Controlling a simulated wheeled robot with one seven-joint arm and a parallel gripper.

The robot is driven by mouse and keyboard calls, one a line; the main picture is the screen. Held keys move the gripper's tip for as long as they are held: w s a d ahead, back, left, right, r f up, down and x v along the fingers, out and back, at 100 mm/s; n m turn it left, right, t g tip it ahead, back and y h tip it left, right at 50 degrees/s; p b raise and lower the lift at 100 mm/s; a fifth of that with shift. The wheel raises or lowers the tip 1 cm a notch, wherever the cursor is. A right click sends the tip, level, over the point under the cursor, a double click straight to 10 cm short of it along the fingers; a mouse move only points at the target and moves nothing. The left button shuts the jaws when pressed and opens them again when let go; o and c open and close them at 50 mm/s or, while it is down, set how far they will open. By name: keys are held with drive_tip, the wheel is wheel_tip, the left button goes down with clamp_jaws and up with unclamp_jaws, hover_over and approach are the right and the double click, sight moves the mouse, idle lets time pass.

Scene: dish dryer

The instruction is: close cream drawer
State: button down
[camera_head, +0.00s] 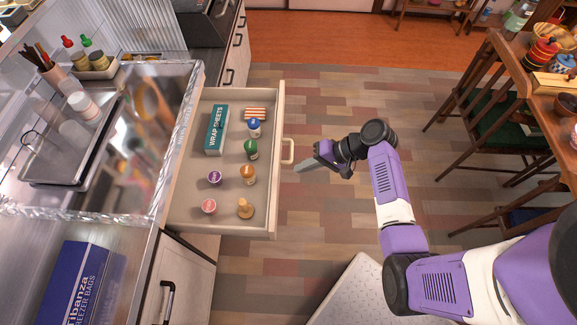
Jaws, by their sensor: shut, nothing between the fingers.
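The cream drawer (180,197) is pulled out from the cabinet under the counter at the left. Its front panel, with a cream handle (288,151), faces right. Inside lie a teal wrap sheets box (216,130), a striped packet (255,114), several small capped jars (249,172) and a wooden piece (245,208). My gripper (303,167) is shut and empty. In the picture it is just right of the drawer handle, with its tips pointing left toward it. A small gap shows between the tips and the handle; the depth between them is hard to tell.
The metal counter (130,262) above the drawer carries a tray, bottles and a blue freezer bags box (75,285). A white cabinet door (178,285) is below. Wooden chairs (490,130) and a table stand at the right. The tiled floor (330,100) beyond my gripper is clear.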

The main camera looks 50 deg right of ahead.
drive_tip(key=shift+w+a+f+p, duration=0.15)
drive_tip(key=shift+w+a+p, duration=0.1)
drive_tip(key=shift+w+a, duration=0.55)
drive_tip(key=shift+w+a+f+p, duration=0.1)
drive_tip(key=shift+w+a+p, duration=0.1)
drive_tip(key=shift+w+a, duration=0.6)
drive_tip(key=shift+w+d, duration=0.2)
drive_tip(key=w+a+b, duration=0.3)
drive_tip(key=w+a, duration=1.3)
drive_tip(key=w, duration=0.5)
drive_tip(key=shift+a, duration=0.3)
